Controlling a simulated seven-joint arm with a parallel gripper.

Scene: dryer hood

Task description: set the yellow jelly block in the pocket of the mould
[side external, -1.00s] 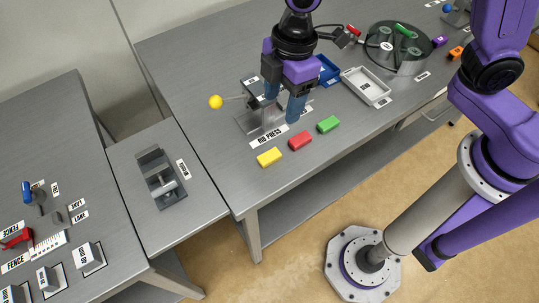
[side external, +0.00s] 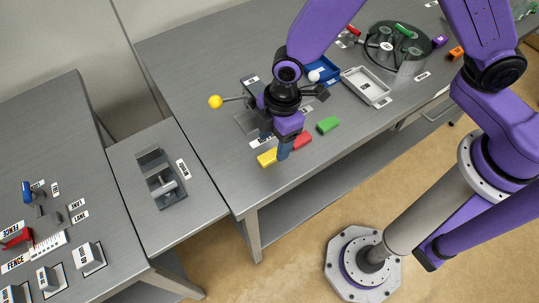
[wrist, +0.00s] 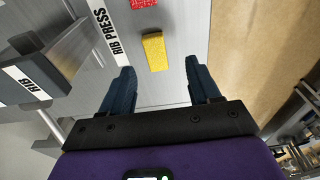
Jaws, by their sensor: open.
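The yellow jelly block (side external: 267,158) lies flat on the grey bench near its front edge, and it also shows in the wrist view (wrist: 155,51). My gripper (side external: 274,147) is open and empty, pointing down close to the yellow block. In the wrist view the block appears just ahead of the gap between my fingertips (wrist: 160,68), and no finger appears to touch it. The rib press (side external: 246,122) stands behind my gripper, partly hidden by it. I cannot make out the mould's pocket in either view.
A red block (side external: 302,142) and a green block (side external: 328,124) lie to the right of the yellow one. The press's yellow-knobbed lever (side external: 215,102) sticks out left. A white tray (side external: 366,87) and blue tray (side external: 323,69) stand behind. Bare bench lies left of the yellow block.

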